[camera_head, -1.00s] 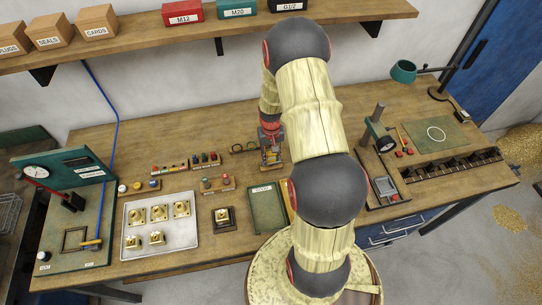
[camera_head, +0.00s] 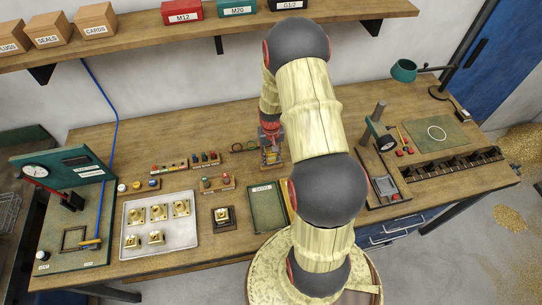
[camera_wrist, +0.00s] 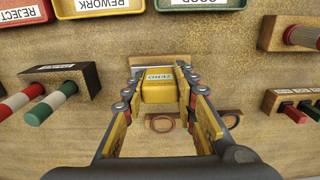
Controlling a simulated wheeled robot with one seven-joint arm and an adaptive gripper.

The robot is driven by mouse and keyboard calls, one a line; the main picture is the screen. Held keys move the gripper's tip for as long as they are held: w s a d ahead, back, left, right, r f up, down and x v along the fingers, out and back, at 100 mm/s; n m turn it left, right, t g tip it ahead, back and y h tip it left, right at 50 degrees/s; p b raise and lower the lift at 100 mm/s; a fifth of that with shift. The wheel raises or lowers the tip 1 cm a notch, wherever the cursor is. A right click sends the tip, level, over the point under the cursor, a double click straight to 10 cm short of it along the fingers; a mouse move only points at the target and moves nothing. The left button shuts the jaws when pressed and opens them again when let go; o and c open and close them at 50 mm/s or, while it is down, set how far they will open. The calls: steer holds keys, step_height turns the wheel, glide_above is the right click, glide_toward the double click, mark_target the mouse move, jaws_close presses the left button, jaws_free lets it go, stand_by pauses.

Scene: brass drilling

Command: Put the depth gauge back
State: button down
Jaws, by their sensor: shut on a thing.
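My gripper (camera_wrist: 160,95) points down at the back middle of the bench, and it also shows in the head view (camera_head: 271,155). In the wrist view its two fingers stand on either side of a yellow block (camera_wrist: 157,90) labelled ZERO and are shut on it. A wooden holder (camera_wrist: 150,61) shows just beyond the block. I cannot make out a separate depth gauge; whether the yellow block is part of it I cannot tell. The underside of the block is hidden, so contact with the bench is unclear.
Labelled trays, including REWORK (camera_wrist: 98,8), lie along the wrist view's top. In the head view, a metal tray (camera_head: 190,236) holds brass parts; a green tray (camera_head: 267,209) is nearer my base.

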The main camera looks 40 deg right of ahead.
steer(key=shift+f+b, duration=0.5)
steer(key=shift+f, duration=0.05)
stand_by(1.0)
stand_by(0.4)
steer(key=c, duration=1.3)
jaws_free()
steer(key=shift+c, duration=0.2)
steer(key=shift+o, duration=0.8)
steer(key=shift+o, duration=1.3)
steer(key=shift+r+p, duration=2)
steer(key=shift+r, duration=1.55)
